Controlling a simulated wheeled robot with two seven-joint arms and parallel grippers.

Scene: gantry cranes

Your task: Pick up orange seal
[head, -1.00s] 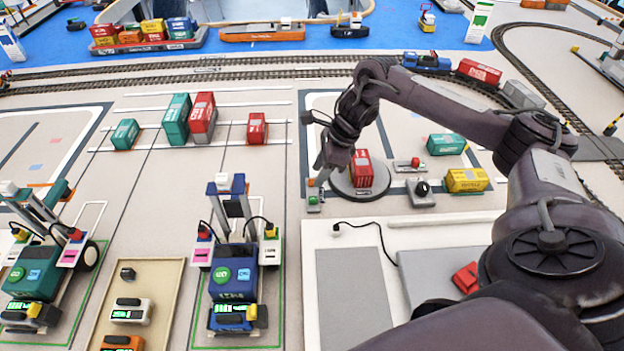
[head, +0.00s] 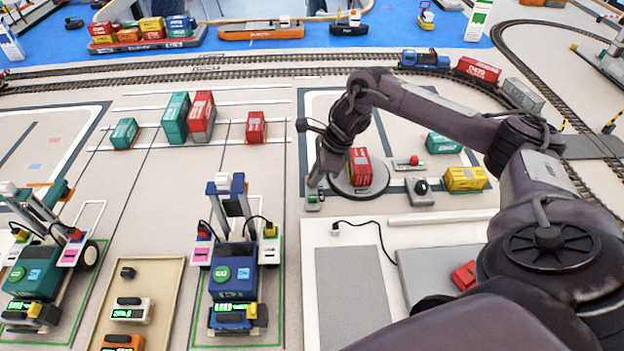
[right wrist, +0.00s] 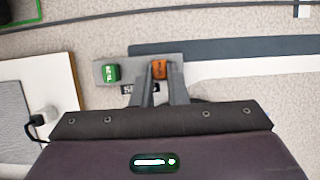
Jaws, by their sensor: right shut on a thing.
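The orange seal (right wrist: 160,69) is a small orange block on a grey holder (right wrist: 99,74), as the right wrist view shows. My right gripper (right wrist: 158,82) has its fingertips closed on the seal, still at the holder. A green seal (right wrist: 110,72) sits on the same holder, to the left of the fingers. In the head view my right gripper (head: 313,183) reaches down to this holder at the left edge of the round turntable (head: 378,188), and the orange seal is hidden or too small to make out. My left gripper is not in view.
A red container (head: 361,168) stands on the turntable, close to my right wrist. A grey box with a black knob (head: 421,190) and a yellow container (head: 465,179) lie to the right. A blue wheeled crane (head: 233,270) stands at the lower left.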

